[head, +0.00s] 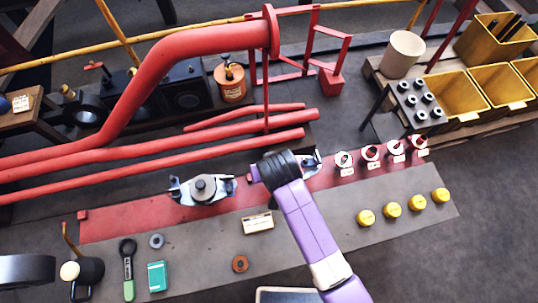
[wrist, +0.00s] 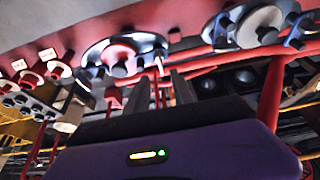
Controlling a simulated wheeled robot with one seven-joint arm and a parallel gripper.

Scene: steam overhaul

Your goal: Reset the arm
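My purple arm reaches up from the bottom of the head view to a black wrist joint, with my gripper beyond it mostly hidden. In the wrist view, my gripper (wrist: 162,88) has two grey fingers standing apart, with nothing seen between them. A round metal fitting (wrist: 122,58) lies beyond the fingers; whether they touch it I cannot tell. In the head view, a metal fitting with a grey round centre (head: 203,188) sits on the red strip left of my wrist. Another fitting (head: 312,162) is partly hidden behind my wrist.
Red pipes (head: 150,155) run behind the bench (head: 330,222). Several yellow caps (head: 392,209) and red labelled pieces (head: 370,153) line its right side. Yellow bins (head: 458,92) stand back right.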

